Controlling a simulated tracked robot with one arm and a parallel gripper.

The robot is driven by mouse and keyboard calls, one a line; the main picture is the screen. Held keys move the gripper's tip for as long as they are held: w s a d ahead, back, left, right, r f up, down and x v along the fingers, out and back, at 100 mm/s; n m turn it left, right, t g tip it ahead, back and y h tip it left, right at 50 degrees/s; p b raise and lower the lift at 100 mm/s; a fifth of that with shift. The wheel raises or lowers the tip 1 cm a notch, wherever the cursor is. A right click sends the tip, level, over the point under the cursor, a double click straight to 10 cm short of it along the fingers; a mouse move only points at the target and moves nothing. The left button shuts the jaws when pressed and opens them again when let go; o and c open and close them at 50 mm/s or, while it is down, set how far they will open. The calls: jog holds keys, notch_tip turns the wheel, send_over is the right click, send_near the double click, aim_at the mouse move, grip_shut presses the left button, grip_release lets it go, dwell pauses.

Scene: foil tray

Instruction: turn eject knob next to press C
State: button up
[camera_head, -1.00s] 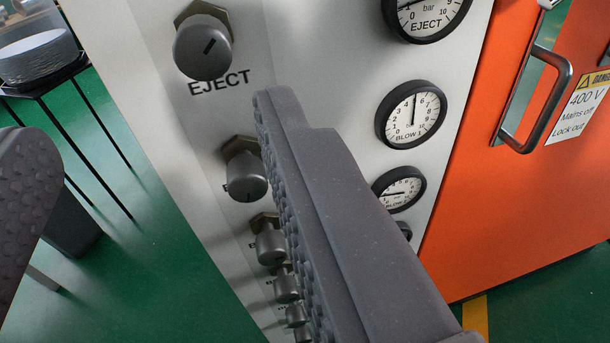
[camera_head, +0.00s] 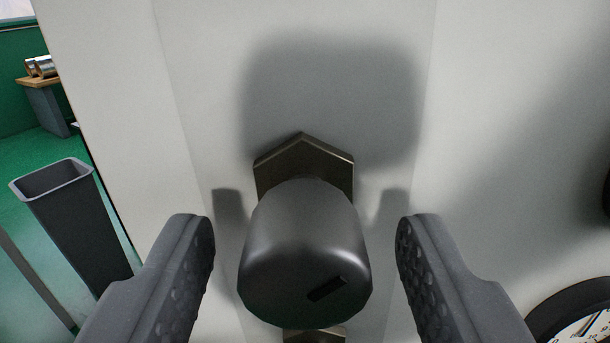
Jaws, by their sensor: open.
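A dark grey round knob (camera_head: 300,245) with a black pointer slot fills the middle of the view. The pointer slot slants up to the right. My gripper (camera_head: 306,245) is open, with one textured finger on each side of the knob and a visible gap on both sides. No label shows near this knob, so I cannot tell which press it belongs to.
A gauge (camera_head: 580,318) is cut off at the lower right. A grey bin (camera_head: 70,215) stands on the green floor at left. The panel above the knob is clear.

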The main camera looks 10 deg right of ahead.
jog(key=shift+w+d, duration=0.1)
jog(key=shift+w, duration=0.45)
jog(key=c, duration=1)
